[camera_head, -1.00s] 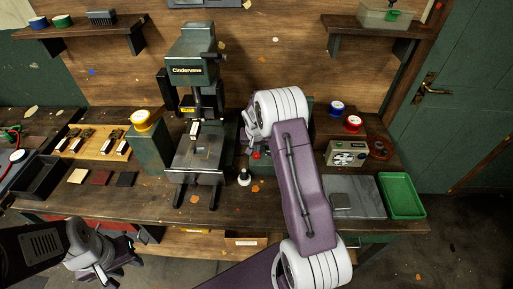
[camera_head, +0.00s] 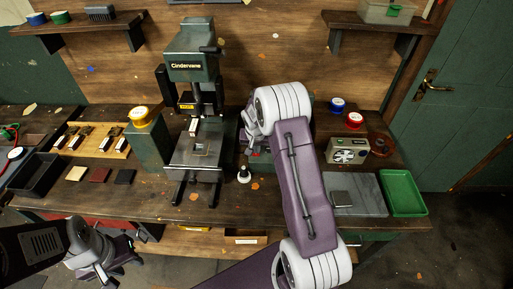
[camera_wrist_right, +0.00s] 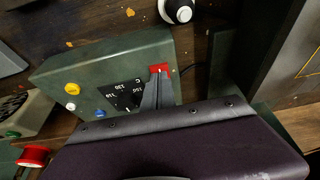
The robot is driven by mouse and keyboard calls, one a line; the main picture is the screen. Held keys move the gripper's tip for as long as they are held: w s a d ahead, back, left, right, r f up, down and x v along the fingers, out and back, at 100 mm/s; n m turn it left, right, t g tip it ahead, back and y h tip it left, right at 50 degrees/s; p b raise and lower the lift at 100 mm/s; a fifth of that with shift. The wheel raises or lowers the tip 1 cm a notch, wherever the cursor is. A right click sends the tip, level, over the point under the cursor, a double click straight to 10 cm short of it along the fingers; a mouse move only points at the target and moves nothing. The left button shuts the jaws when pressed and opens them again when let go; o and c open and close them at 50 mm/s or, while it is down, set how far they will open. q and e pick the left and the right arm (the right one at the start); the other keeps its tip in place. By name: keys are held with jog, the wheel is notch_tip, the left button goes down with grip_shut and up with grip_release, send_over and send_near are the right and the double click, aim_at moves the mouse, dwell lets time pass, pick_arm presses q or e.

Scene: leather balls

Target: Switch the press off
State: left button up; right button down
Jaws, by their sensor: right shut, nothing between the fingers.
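The green press (camera_head: 190,67) labelled Cindervane stands upright at the middle of the bench. Right of it is a green control box, mostly hidden behind my right arm in the head view. In the right wrist view this control box (camera_wrist_right: 95,72) has a black dial plate (camera_wrist_right: 123,94), coloured buttons and a red switch (camera_wrist_right: 161,68) at one end. My right gripper (camera_wrist_right: 158,80) is shut and empty, its tips right at the red switch and partly covering it; I cannot tell if they touch. My left gripper (camera_head: 103,272) hangs low at the left, away from the bench; its jaws are unclear.
A black and white knob-shaped object (camera_head: 244,174) stands beside the box. Leather swatches (camera_head: 100,175) and a black bin (camera_head: 36,175) lie to the left.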

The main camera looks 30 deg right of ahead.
aim_at(256, 155)
notch_tip(256, 155, up, 4)
jog(key=p, duration=0.3)
jog(key=shift+r+p, duration=0.25)
jog(key=shift+p, duration=0.15)
jog(key=shift+s+a+r+b, duration=0.25)
jog(key=shift+s+r+b, duration=0.15)
jog(key=shift+b, duration=0.25)
jog(key=b+v, duration=0.1)
jog(key=v, duration=0.7)
jog(key=shift+s+r, duration=0.2)
jog(key=shift+r, duration=0.1)
jog(key=shift+a, duration=0.1)
